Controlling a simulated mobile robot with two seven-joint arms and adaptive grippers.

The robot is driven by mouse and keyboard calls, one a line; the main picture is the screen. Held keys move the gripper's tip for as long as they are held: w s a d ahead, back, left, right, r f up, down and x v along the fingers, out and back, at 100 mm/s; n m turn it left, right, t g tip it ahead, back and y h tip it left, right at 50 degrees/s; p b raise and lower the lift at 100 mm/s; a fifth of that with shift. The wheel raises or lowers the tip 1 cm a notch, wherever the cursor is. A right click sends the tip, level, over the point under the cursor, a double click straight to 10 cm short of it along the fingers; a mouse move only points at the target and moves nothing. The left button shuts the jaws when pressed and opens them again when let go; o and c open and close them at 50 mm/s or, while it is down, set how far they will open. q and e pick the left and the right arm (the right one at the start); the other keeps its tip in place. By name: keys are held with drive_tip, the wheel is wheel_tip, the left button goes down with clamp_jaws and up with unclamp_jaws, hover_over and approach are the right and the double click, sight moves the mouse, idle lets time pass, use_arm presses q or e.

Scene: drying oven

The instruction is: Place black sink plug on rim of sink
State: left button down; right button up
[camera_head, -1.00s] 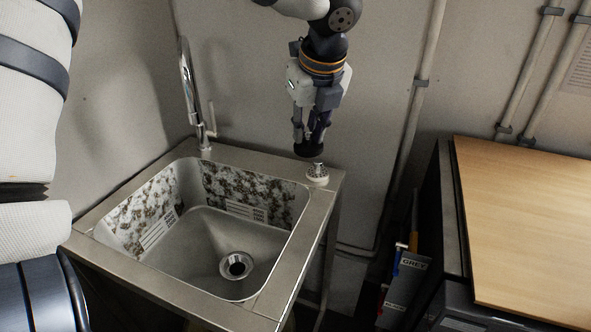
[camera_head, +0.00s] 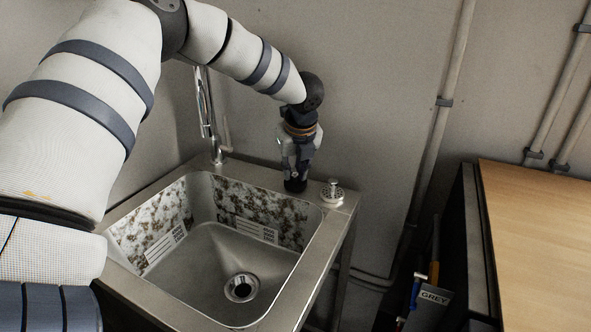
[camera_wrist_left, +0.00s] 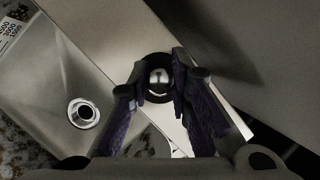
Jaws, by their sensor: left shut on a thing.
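My left gripper (camera_head: 297,172) points down over the back rim of the metal sink (camera_head: 262,170), near its right back corner. It is shut on the black sink plug (camera_head: 295,187), which sits at the fingertips. In the left wrist view the plug (camera_wrist_left: 154,62) shows as a dark disc with a shiny metal knob between the two fingers. The plug is at or just above the rim; I cannot tell if it touches. My right gripper is not in view.
The tall tap (camera_head: 206,110) rises left of the gripper. The drain (camera_head: 241,287) is uncovered in the basin. A wooden-topped bench (camera_head: 545,235) stands to the right.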

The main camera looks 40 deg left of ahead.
use_arm(q)
drive_tip(key=c, duration=1.5)
unclamp_jaws()
drive_tip(key=shift+o, duration=0.2)
